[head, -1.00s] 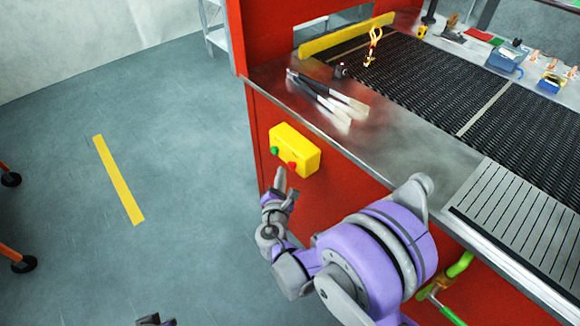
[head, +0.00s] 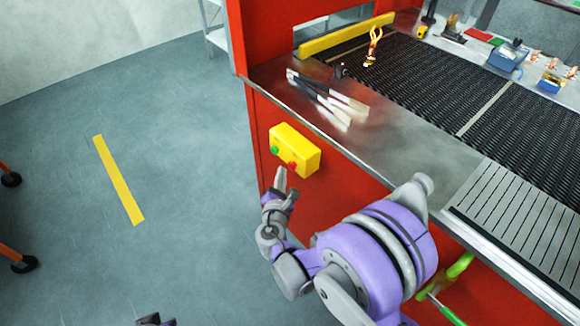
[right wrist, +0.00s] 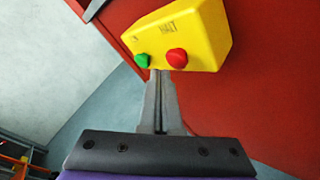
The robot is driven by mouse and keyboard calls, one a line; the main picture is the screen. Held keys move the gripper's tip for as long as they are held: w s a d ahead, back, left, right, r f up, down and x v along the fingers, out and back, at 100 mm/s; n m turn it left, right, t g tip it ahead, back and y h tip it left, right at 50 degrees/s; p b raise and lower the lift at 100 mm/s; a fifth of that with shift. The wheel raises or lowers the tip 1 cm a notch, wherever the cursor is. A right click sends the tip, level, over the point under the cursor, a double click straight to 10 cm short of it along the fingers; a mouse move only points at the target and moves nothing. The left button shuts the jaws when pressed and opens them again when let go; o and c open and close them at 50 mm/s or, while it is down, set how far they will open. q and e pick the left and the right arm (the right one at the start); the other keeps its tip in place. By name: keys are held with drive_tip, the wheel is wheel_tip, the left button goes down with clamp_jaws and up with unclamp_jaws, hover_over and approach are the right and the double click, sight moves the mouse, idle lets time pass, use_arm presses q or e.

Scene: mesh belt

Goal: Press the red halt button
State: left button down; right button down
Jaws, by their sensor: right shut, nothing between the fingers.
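The red halt button (head: 292,167) sits on the front of a yellow control box (head: 300,146), to the right of a green button (head: 275,150). In the right wrist view the red button (right wrist: 177,58) is just right of and above my fingertips, and the green button (right wrist: 142,60) is to their left. My right gripper (head: 281,172) is shut and empty, its fingers pointing up at the box's lower part. It also shows in the right wrist view (right wrist: 163,74). I cannot tell whether the tips touch the box.
The box is mounted on a red machine panel (head: 335,190) below a metal ledge (head: 400,140). A green handle (head: 458,268) is below right.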

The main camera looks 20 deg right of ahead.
drive_tip(key=shift+d, duration=0.1)
drive_tip(key=shift+w+d, duration=0.15)
drive_tip(key=shift+d, duration=0.15)
drive_tip(key=shift+w+d, duration=0.2)
drive_tip(key=shift+d, duration=0.3)
idle(0.8)
drive_tip(key=shift+a, duration=0.15)
idle(0.3)
drive_tip(key=shift+s+a, duration=0.35)
drive_tip(key=shift+a, duration=0.4)
drive_tip(key=shift+a, duration=0.1)
drive_tip(key=a, duration=0.1)
drive_tip(key=s+a, duration=0.1)
drive_tip(key=a, duration=0.1)
drive_tip(key=a+b, duration=0.1)
drive_tip(key=shift+s+a, duration=0.25)
drive_tip(key=shift+s, duration=0.1)
drive_tip(key=shift+d, duration=0.1)
idle(0.4)
